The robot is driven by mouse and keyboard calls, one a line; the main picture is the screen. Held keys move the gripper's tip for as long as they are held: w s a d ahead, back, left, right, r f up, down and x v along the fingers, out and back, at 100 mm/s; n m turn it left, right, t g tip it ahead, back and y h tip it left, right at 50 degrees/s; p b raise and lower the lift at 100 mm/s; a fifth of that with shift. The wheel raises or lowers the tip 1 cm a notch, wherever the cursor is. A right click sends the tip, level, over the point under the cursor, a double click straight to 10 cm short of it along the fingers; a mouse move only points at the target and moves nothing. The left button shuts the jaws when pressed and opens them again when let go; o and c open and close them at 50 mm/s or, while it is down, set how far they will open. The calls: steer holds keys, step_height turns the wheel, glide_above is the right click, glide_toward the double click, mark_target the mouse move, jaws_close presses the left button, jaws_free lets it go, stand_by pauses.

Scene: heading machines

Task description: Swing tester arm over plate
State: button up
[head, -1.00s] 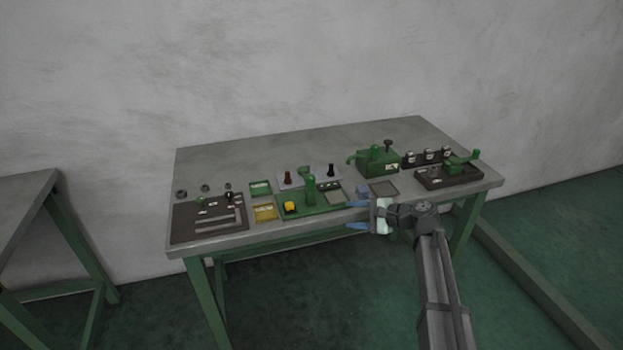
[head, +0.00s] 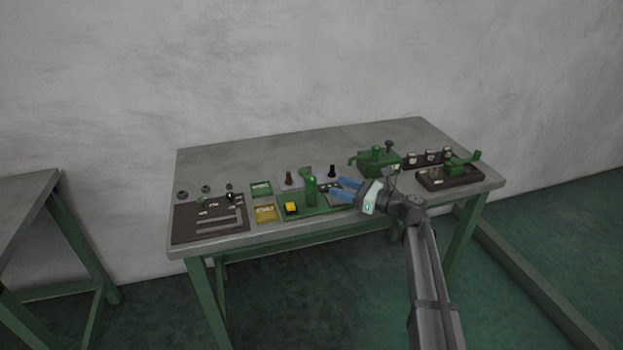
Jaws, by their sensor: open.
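A green fixture (head: 286,212) lies at the front middle of the bench, with a yellow block on its left end. A green upright post (head: 311,192) stands on it, and a short green arm (head: 305,171) shows at its top, toward the back left. I take this as the tester. A grey plate (head: 335,200) on its right side is partly hidden by my fingers. My gripper (head: 336,187) is open, its blue fingers pointing left just right of the post. I see no contact with it, and nothing between the fingers.
A green box-shaped machine (head: 380,161) and a dark tray with a green handle (head: 450,175) stand to the right. Two small dark knobs stand on a grey strip (head: 298,181) behind the post. A dark board (head: 210,220) lies left. The bench's back is clear.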

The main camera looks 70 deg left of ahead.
mark_target(312, 178)
steer(key=x, duration=1)
steer(key=shift+s+a, duration=0.15)
jaws_close()
stand_by(0.4)
